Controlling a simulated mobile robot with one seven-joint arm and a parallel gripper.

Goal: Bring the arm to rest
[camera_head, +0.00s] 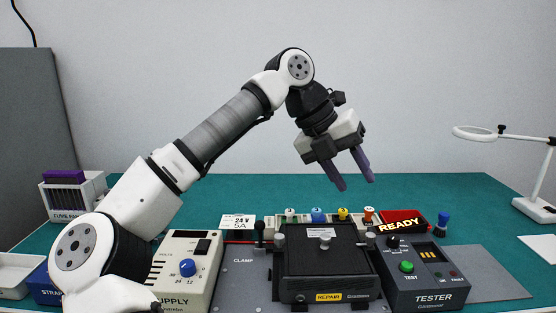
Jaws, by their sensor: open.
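My gripper (354,182) hangs in the air above the bench, right of the picture's middle. Its two dark purple-grey fingers point down and to the right. They are apart, with nothing between them. My arm rises from the lower left, bends at the top and comes down to the gripper. The gripper is over the area behind the black unit marked REPAIR (328,262) and appears clear of everything on the bench.
A supply box (183,272) stands at front left, with a clamp plate (243,287) beside it. A tester (423,280) and a lit READY sign (403,222) are at right. A fume fan (72,197) stands far left, a ring lamp (476,133) far right. The green bench (440,190) is open behind.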

